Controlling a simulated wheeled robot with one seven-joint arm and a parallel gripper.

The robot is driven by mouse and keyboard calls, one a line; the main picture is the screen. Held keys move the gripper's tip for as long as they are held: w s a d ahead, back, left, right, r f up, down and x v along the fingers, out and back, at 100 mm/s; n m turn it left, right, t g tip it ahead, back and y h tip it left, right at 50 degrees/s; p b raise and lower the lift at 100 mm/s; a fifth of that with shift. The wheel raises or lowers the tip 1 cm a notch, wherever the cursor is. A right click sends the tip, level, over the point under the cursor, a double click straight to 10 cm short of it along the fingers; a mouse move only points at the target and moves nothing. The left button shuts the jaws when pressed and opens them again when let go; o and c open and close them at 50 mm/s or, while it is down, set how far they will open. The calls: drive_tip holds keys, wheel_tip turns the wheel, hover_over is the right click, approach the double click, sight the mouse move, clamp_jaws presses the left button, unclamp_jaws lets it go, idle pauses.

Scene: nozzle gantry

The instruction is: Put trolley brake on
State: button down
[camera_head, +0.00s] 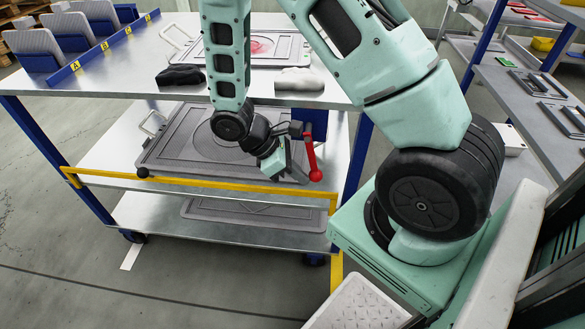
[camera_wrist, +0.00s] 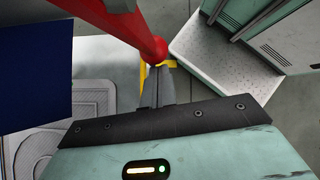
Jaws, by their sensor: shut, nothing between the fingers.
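The trolley (camera_head: 97,160) is a metal shelf unit with blue posts. A red lever (camera_head: 310,152) with a round red end hangs down by its right front post. I take the lever to be the brake; no label shows. My gripper (camera_head: 297,172) is shut and empty, just left of the lever's lower end in the head view. In the wrist view the lever (camera_wrist: 115,22) runs in from the top left, and its round end sits at the tips of my shut fingers (camera_wrist: 157,75). Whether they touch, I cannot tell.
A yellow rail (camera_head: 200,181) with a black knob (camera_head: 142,172) crosses the trolley's front. Grey trays (camera_head: 165,150) lie on its shelves. A black glove-like item (camera_head: 181,76) and a white one (camera_head: 299,79) lie on top. Another rack (camera_head: 520,100) stands at right.

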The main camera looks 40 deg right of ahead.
sight(313, 174)
drive_tip(key=s+d+g+h+p, duration=0.2)
drive_tip(key=s+g+p, duration=0.1)
drive_tip(key=shift+d+r, duration=0.1)
drive_tip(key=shift+r, duration=0.1)
drive_tip(key=s+d+r+g+h+p, duration=0.2)
drive_tip(key=s+d+r+g+h, duration=0.1)
drive_tip(key=s+d+g+h, duration=0.1)
drive_tip(key=shift+s+r+g+h, duration=0.25)
drive_tip(key=shift+s+g+h, duration=0.2)
drive_tip(key=shift+g+h, duration=0.55)
drive_tip(key=shift+r, duration=0.15)
